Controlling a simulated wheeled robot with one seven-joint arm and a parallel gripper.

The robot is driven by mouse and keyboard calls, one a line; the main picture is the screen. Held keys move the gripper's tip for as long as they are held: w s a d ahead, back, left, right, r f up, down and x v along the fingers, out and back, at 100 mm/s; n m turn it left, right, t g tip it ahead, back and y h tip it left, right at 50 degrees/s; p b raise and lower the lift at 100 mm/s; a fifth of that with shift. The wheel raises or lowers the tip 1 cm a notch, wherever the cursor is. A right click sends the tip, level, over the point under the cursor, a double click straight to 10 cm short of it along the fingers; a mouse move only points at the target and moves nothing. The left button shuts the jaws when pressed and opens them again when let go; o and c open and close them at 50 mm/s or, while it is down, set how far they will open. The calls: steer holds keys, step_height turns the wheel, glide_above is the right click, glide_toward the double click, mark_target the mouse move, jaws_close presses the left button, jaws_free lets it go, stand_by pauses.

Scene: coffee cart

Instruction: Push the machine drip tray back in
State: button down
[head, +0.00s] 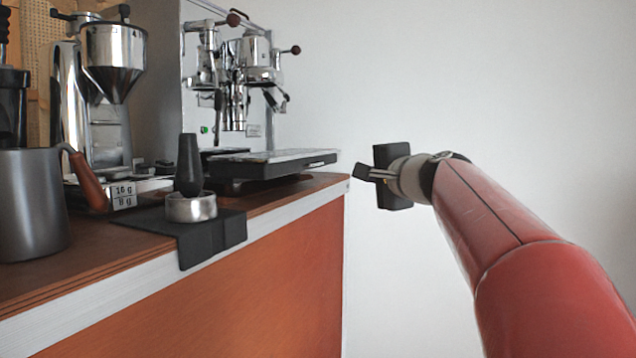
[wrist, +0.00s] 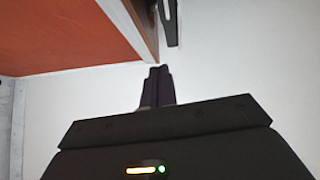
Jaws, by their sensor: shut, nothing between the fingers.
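The machine drip tray (head: 280,165) is a dark, flat tray with a lighter top, sticking out from under the chrome espresso machine (head: 228,85) toward the front edge of the cart. In the head view, my gripper (head: 362,171) is shut and empty, to the right of the tray and apart from it, beyond the cart's corner. In the wrist view, my shut fingers (wrist: 161,72) point toward the cart's edge. A dark piece at the top of that view (wrist: 170,20) may be the tray's end; I cannot tell for sure.
The wooden cart top (head: 110,235) has a white edge. The space right of the cart is free up to the wall.

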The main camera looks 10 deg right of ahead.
steer(key=w+d+r+m, duration=0.1)
steer(key=w+d+r, duration=0.1)
steer(key=w, duration=0.1)
steer(key=p, duration=0.3)
glide_toward(328, 159)
steer(key=w+d, duration=0.2)
steer(key=w, duration=0.1)
steer(key=shift+w+a+f+t+p, duration=0.1)
steer(key=shift+w+a+t+p, duration=0.25)
steer(key=shift+w+a, duration=0.75)
steer(key=shift+w+a+f, duration=0.15)
steer(key=shift+w+a, duration=0.1)
steer(key=shift+a, duration=0.15)
steer(key=w+a+p, duration=0.1)
steer(key=a, duration=0.1)
steer(key=w+a+p, duration=0.1)
steer(key=a, duration=0.1)
steer(key=w+a+p, duration=0.1)
steer(key=w, duration=0.1)
steer(key=shift+a+p, duration=0.3)
steer(key=shift+a, duration=0.1)
steer(key=shift+w+a, duration=0.1)
steer(key=shift+a, duration=0.15)
